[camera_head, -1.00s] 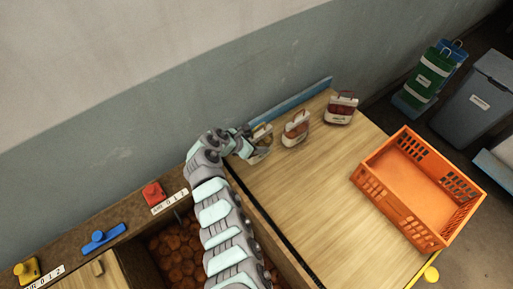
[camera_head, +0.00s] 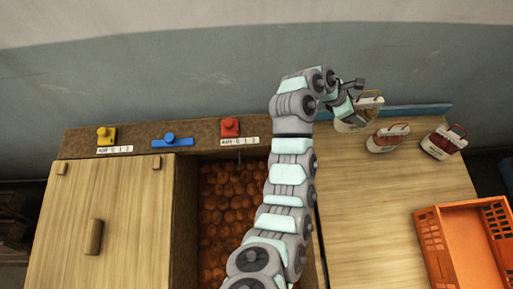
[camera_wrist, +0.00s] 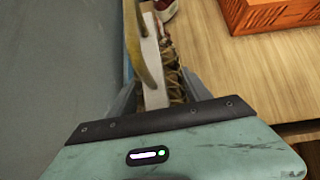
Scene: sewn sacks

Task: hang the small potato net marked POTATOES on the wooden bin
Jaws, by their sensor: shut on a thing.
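My gripper (camera_head: 355,103) is at the leftmost of the three small bags on the table, by the wall. It is shut on this small net (camera_head: 345,126), which has a tan handle and a pale label. In the wrist view the net (camera_wrist: 172,68) shows brown mesh, a white label strip and a curved yellowish handle between my fingers (camera_wrist: 158,95). The label's writing is not readable, and I cannot tell if the net is off the table. The wooden bin (camera_head: 186,215) is left of my arm, with round brown potatoes in it and a small hook-like piece at its back edge.
A second bag (camera_head: 386,142) and a dark red bag (camera_head: 440,146) stand to the right. An orange crate (camera_head: 428,240) is at the right front. Red (camera_head: 230,127), blue (camera_head: 172,141) and yellow (camera_head: 106,135) fittings sit on the back ledge. The table middle is clear.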

